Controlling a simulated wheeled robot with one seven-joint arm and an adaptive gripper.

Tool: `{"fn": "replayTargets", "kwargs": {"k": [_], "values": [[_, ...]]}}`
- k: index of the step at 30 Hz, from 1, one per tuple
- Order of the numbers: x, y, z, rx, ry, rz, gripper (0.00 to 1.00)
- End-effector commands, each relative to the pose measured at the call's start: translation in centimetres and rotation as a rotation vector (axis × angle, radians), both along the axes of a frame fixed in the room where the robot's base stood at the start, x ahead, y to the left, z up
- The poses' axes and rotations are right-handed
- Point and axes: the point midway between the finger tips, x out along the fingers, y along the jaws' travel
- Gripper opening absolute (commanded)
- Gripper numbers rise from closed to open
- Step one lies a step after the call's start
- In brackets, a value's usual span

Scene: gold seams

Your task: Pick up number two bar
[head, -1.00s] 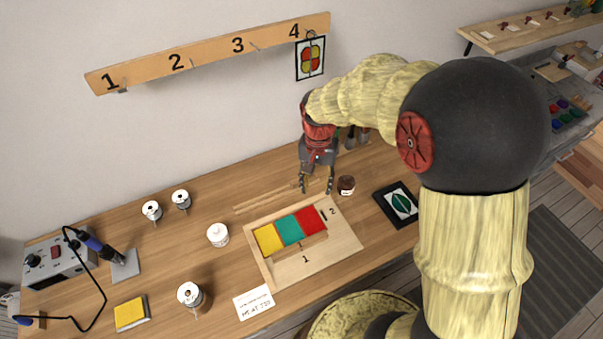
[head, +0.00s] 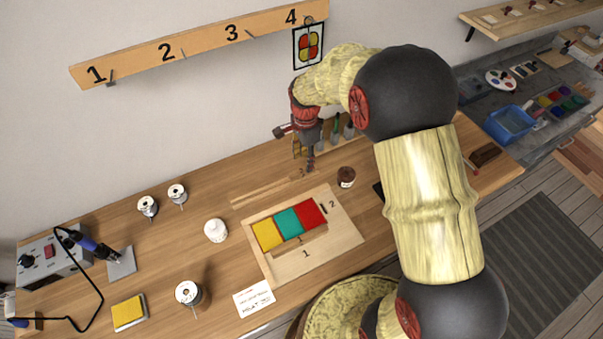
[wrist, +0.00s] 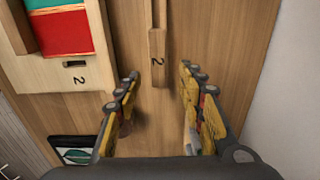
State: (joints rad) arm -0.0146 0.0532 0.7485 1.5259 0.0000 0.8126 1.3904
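The number two bar (wrist: 157,62) is a thin wooden strip marked "2" at its end, lying on the wooden table. In the head view the pale strips (head: 268,188) lie behind the assembly board, their right ends near my gripper (head: 310,167). In the wrist view my gripper (wrist: 160,76) is open, its two fingers on either side of the bar's marked end. There is a gap on both sides, and neither finger touches it. Whether the fingertips are down at the bar's height is hard to tell.
The assembly board (head: 345,235) holds yellow, green and red tiles and a slot marked 2. A small dark jar (head: 346,177) stands right of my gripper. Upright tools (head: 337,128) stand behind it.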

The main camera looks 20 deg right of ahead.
Motion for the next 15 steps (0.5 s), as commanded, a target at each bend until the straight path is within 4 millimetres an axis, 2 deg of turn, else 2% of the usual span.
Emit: {"fn": "replayTargets", "kwargs": {"k": [7, 15], "values": [[-0.2, -0.1, -3.8, 0.000, 0.003, 0.001, 0.39], [-0.2, -0.1, -4.3, 0.000, 0.000, 0.001, 0.39]]}}
